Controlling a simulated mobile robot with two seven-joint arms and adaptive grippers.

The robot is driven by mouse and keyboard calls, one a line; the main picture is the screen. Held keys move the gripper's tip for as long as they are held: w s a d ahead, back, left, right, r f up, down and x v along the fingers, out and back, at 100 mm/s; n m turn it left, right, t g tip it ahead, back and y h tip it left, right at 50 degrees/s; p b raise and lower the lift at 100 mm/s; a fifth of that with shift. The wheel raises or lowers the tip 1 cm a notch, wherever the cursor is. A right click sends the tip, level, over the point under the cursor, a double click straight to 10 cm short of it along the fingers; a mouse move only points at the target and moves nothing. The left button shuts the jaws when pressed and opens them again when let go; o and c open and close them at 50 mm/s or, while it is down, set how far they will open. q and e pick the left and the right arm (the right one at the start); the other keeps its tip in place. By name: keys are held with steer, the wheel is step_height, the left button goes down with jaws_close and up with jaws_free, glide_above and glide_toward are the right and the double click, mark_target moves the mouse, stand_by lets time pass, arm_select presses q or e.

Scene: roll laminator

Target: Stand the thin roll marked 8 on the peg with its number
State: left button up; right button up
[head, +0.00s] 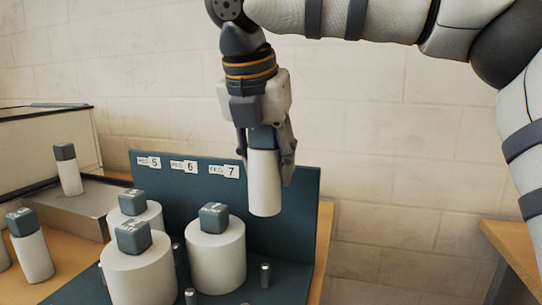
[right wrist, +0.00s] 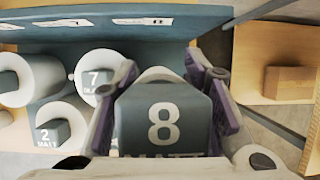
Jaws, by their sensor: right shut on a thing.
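My right gripper (head: 265,158) is shut on the grey cap of a thin white roll (head: 264,190). The roll hangs nearly upright in the air, in front of the right part of the teal back panel (head: 290,215). In the right wrist view the cap of the roll (right wrist: 163,125) reads 8 between the fingers. The panel carries labels for pegs 5, 6 and 7 (head: 224,171); no label 8 shows, and the gripper and roll cover the part beside label 7. A bare metal peg (head: 265,275) stands on the teal base, below the held roll in the picture. My left gripper is not in view.
Three thick white rolls with grey caps stand on the teal base; the nearest to the held roll (head: 215,255) is left of it. Thin rolls (head: 32,250) (head: 68,172) stand farther left. Another bare peg (head: 190,297) is at the front. A wooden block (right wrist: 290,83) lies on a side table.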

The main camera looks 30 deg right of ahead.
step_height(320, 180, down, 12)
steer(key=shift+r, duration=0.15)
stand_by(0.5)
stand_by(0.6)
steer(key=shift+f, duration=1.6)
steer(key=o, duration=1.2)
steer(key=shift+o, duration=0.2)
steer(key=shift+r, duration=0.1)
steer(key=shift+r, duration=3.95)
